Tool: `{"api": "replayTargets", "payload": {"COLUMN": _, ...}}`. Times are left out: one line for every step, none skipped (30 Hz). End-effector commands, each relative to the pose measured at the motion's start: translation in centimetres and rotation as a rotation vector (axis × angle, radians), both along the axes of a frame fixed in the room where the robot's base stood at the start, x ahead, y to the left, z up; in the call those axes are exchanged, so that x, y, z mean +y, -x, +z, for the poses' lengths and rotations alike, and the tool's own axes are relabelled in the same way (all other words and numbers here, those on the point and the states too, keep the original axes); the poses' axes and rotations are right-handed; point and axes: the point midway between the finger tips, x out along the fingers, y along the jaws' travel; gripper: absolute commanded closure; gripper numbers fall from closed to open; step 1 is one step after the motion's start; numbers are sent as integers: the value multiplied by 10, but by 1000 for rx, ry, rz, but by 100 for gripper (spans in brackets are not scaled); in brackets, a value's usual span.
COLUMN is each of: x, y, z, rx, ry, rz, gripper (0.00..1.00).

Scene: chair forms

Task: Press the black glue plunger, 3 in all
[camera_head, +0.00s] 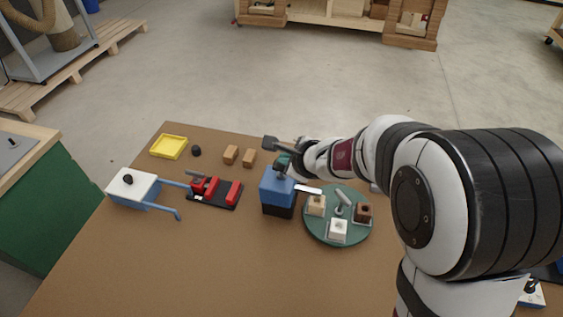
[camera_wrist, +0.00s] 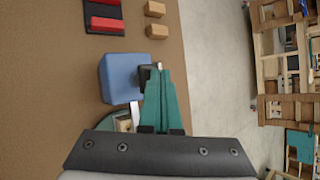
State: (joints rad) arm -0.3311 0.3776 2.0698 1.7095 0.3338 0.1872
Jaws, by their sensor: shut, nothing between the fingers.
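A blue glue dispenser (camera_head: 276,190) with a dark base stands at the middle of the table. It also shows in the wrist view (camera_wrist: 117,80). The black plunger (camera_wrist: 145,77) shows at the right side of its top in the wrist view, partly hidden by my fingers. My gripper (camera_head: 283,162) is above the dispenser. Its teal fingers are shut and empty, and their tips (camera_wrist: 158,68) overlap the plunger's edge in the wrist view. I cannot tell whether they touch it. A pale nozzle (camera_head: 308,190) points from the dispenser over a green turntable (camera_head: 316,235).
The turntable carries beige (camera_head: 316,205), brown (camera_head: 363,212) and white (camera_head: 338,231) blocks. A red clamp fixture (camera_head: 234,193), a white box (camera_head: 133,186) with a black knob, two wooden blocks (camera_head: 231,154) and a yellow tray (camera_head: 168,147) lie left. The front table area is clear.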

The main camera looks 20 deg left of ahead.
Motion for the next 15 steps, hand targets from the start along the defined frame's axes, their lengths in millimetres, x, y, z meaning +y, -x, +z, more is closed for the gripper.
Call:
{"api": "replayTargets", "payload": {"x": 0, "y": 0, "z": -1, "rx": 1, "ry": 0, "rz": 1, "gripper": 100}}
{"api": "replayTargets", "payload": {"x": 0, "y": 0, "z": -1, "rx": 1, "ry": 0, "rz": 1, "gripper": 100}}
{"api": "replayTargets", "payload": {"x": 0, "y": 0, "z": -2, "rx": 0, "ry": 1, "rz": 1, "gripper": 100}}
{"api": "replayTargets", "payload": {"x": 0, "y": 0, "z": -2, "rx": 1, "ry": 0, "rz": 1, "gripper": 100}}
{"api": "replayTargets", "payload": {"x": 0, "y": 0, "z": -2, "rx": 1, "ry": 0, "rz": 1, "gripper": 100}}
{"api": "replayTargets", "payload": {"x": 0, "y": 0, "z": -3, "rx": 1, "ry": 0, "rz": 1, "gripper": 100}}
{"api": "replayTargets", "payload": {"x": 0, "y": 0, "z": -3, "rx": 1, "ry": 0, "rz": 1, "gripper": 100}}
{"api": "replayTargets", "payload": {"x": 0, "y": 0, "z": -4, "rx": 1, "ry": 0, "rz": 1, "gripper": 100}}
{"api": "replayTargets", "payload": {"x": 0, "y": 0, "z": -4, "rx": 1, "ry": 0, "rz": 1, "gripper": 100}}
{"api": "replayTargets", "payload": {"x": 0, "y": 0, "z": -4, "rx": 1, "ry": 0, "rz": 1, "gripper": 100}}
{"api": "replayTargets", "payload": {"x": 0, "y": 0, "z": -5, "rx": 1, "ry": 0, "rz": 1, "gripper": 100}}
{"api": "replayTargets", "payload": {"x": 0, "y": 0, "z": -5, "rx": 1, "ry": 0, "rz": 1, "gripper": 100}}
{"api": "replayTargets", "payload": {"x": 0, "y": 0, "z": -6, "rx": 1, "ry": 0, "rz": 1, "gripper": 100}}
{"api": "replayTargets", "payload": {"x": 0, "y": 0, "z": -6, "rx": 1, "ry": 0, "rz": 1, "gripper": 100}}
{"api": "replayTargets", "payload": {"x": 0, "y": 0, "z": -6, "rx": 1, "ry": 0, "rz": 1, "gripper": 100}}
